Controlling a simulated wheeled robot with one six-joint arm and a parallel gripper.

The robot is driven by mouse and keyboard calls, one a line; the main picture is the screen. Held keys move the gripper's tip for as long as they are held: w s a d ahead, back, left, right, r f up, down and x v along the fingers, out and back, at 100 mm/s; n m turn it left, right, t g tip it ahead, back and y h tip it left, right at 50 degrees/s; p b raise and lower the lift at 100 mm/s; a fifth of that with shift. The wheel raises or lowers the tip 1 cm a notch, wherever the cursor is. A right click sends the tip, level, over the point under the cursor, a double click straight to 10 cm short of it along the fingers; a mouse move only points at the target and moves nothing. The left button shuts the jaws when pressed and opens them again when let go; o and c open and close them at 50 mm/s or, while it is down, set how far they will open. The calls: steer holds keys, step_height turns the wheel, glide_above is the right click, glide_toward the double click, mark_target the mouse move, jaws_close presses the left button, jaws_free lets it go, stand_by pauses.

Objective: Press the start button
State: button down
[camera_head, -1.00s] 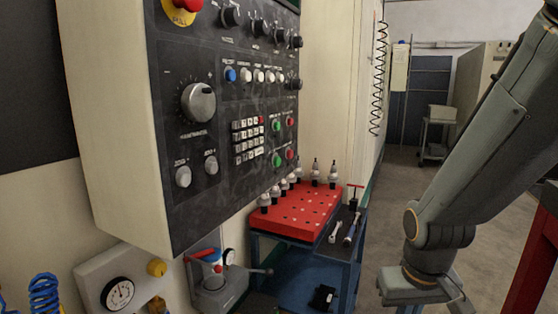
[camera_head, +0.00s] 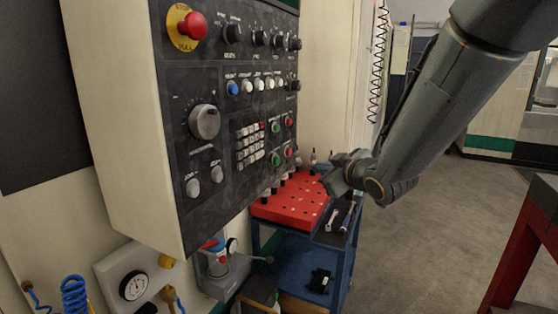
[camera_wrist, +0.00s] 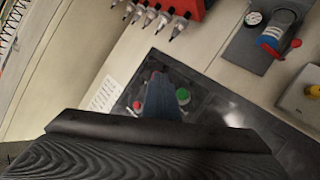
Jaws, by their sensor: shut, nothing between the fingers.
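The dark control panel (camera_head: 215,90) carries two green buttons, an upper one (camera_head: 276,127) and a lower one (camera_head: 276,159), each with a red button beside it on the right. Their labels are too small to read, so I cannot tell which is start. My gripper (camera_wrist: 158,80) is shut and empty; in the wrist view its fingers point toward the panel. A green button (camera_wrist: 182,96) shows just right of them and a red button (camera_wrist: 137,105) to their left. In the head view the gripper is right of the panel's buttons, apart from them, its fingertips not clear.
A red emergency stop (camera_head: 191,26), knobs and a white keypad (camera_head: 249,146) share the panel. A red tray (camera_head: 290,207) with tool holders stands on a blue cart below. A pressure gauge (camera_head: 133,286) hangs at lower left. Open floor lies to the right.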

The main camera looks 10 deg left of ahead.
mark_target(277, 161)
steer(key=w+a+b, duration=0.2)
steer(key=w+a, duration=0.1)
steer(key=a, duration=0.5)
steer(key=shift+b, duration=0.4)
steer(key=shift+a, duration=0.2)
stand_by(1.8)
steer(key=shift+w+a, duration=0.2)
steer(key=shift+a, duration=0.1)
